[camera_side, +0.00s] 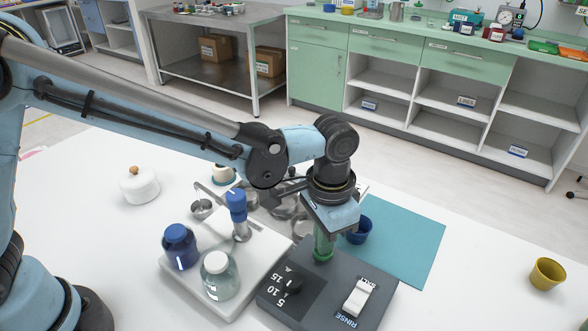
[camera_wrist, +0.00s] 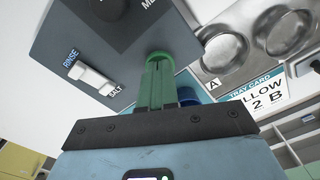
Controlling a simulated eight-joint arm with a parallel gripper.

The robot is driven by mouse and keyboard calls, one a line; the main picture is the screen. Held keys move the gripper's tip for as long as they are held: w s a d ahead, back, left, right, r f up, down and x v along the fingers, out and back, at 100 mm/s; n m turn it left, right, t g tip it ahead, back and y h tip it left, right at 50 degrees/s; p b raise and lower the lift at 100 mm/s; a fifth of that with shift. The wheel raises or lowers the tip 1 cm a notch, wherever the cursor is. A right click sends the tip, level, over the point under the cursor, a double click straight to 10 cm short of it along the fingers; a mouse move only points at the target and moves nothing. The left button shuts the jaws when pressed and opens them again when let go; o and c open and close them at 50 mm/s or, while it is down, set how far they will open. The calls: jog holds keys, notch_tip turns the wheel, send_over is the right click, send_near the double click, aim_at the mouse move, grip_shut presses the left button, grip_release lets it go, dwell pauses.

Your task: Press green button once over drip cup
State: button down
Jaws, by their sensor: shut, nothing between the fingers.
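The green button (camera_wrist: 181,47) is a round green cap on the dark grey control box (camera_side: 290,312). My gripper (camera_wrist: 158,62) is shut and empty, with its green-looking fingers pointing at the button. In the wrist view its tips overlap the button's face; I cannot tell whether they touch or press it. In the side view my gripper (camera_side: 323,254) is upright over the box's back edge, and its fingers mostly hide the button. A blue cup (camera_side: 359,230) stands just behind on a teal mat (camera_side: 412,250). No cup is labelled as the drip cup.
The box carries a white RINSE/SALT rocker switch (camera_side: 358,297) and a black dial (camera_side: 289,281). Left of it, a white tray (camera_side: 244,293) holds blue-capped and clear bottles and a tap-like stand. Metal bowls (camera_wrist: 285,32) lie close by. A yellow cup (camera_side: 547,273) stands far right, with clear table between.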

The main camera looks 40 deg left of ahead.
jog(key=shift+f, duration=0.4)
jog(key=shift+r, duration=1.45)
jog(key=shift+r, duration=3)
